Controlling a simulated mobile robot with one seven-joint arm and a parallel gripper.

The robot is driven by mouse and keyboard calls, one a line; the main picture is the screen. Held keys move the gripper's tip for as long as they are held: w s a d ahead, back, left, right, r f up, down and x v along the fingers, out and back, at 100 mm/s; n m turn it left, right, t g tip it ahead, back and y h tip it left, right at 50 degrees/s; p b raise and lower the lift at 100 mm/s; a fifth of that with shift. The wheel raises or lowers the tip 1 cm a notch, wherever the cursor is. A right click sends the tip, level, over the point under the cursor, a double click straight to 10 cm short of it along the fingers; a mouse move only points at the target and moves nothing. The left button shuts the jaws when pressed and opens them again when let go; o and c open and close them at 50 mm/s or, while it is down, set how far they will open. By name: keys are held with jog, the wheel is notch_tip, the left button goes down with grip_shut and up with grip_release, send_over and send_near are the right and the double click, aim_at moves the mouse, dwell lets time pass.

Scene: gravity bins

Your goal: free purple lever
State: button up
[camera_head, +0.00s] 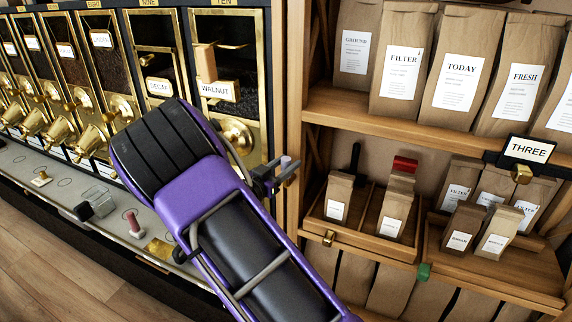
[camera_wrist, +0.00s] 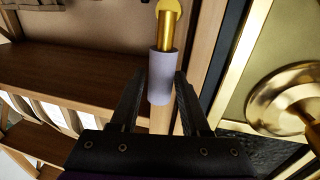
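The purple lever shows in the wrist view as a pale lavender cylindrical grip (camera_wrist: 161,78) on a brass rod. Its near end lies between the two dark fingers of my gripper (camera_wrist: 160,85). A gap shows on the left side of the grip; the right finger is close to it, and I cannot tell whether it touches. In the head view the lavender grip (camera_head: 286,161) is small, beside my gripper (camera_head: 274,178) at the wooden post between bins and shelves. My purple arm hides the lower part of bin TEN.
Brass-framed bin TEN (camera_head: 259,95), labelled WALNUT, stands left of the lever, with a round brass fitting (camera_head: 237,136) close to my gripper. Wooden shelves (camera_head: 350,113) with paper bags stand right. A counter (camera_head: 60,185) with small items runs below the bins.

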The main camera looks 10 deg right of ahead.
grip_shut()
dwell(1.1)
